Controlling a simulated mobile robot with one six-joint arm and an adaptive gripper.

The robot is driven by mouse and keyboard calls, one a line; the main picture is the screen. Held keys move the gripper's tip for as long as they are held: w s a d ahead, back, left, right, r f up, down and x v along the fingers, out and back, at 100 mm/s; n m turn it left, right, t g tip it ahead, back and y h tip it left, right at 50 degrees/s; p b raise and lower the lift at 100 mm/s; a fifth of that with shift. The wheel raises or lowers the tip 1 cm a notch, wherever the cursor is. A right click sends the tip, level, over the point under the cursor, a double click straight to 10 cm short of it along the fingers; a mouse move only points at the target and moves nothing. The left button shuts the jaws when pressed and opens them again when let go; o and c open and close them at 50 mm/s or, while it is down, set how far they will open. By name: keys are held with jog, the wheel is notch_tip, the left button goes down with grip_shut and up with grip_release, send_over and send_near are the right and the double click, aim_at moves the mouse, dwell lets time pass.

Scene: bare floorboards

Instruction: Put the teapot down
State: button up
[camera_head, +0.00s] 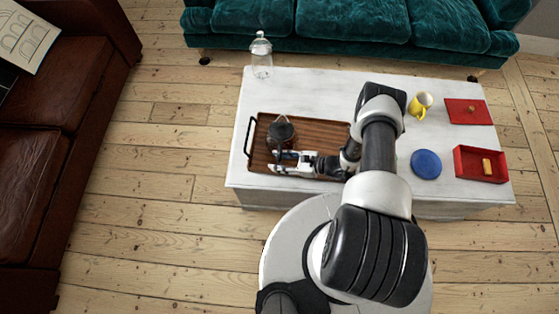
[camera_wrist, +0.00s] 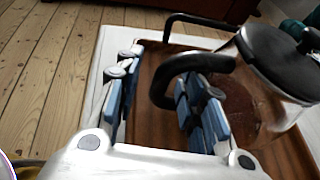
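The teapot (camera_head: 281,135), with a dark lid and a glass body, appears upright on the brown wooden tray (camera_head: 322,127). In the wrist view the teapot's glass body (camera_wrist: 292,113) is at the right, partly cut off by the frame. Its black curved handle (camera_wrist: 192,65) reaches toward my fingers. My gripper (camera_head: 279,163) is low over the tray, just in front of the teapot. In the wrist view my gripper (camera_wrist: 155,100) has its blue-padded fingers apart, with the free end of the handle in the gap between them. I see no clear contact on both sides.
The white table (camera_head: 310,88) also holds a glass bottle (camera_head: 261,57), a yellow mug (camera_head: 420,105), a blue plate (camera_head: 426,164), a red mat (camera_head: 478,112) and a red box (camera_head: 462,163) with a small yellowish block (camera_head: 487,167). The tray has a black side handle (camera_head: 250,136).

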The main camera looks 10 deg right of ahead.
jog(key=v, duration=1.2)
jog(key=w+r+n+g, duration=0.2)
jog(key=r+n, duration=0.1)
jog(key=r, duration=0.4)
jog(key=w+r+n+g, duration=0.2)
jog(key=w+r+n, duration=0.1)
jog(key=r, duration=0.5)
jog(key=s+a+r+n+g+h, duration=0.1)
jog(key=s+a+r+n+h, duration=0.2)
jog(key=r, duration=0.6)
jog(key=s+a+r+n+g+h, duration=0.15)
jog(key=r+n, duration=0.35)
jog(key=r, duration=0.5)
jog(key=s+a+r+n+h, duration=0.2)
jog(key=s+r+n+h, duration=0.15)
jog(key=r, duration=0.55)
jog(key=s+r+n+t+h, duration=0.3)
jog(key=s+r+n, duration=0.3)
jog(key=s+r, duration=0.2)
jog(key=shift+s+t+h, duration=0.4)
jog(key=shift+s+t, duration=0.2)
jog(key=shift+t, duration=0.15)
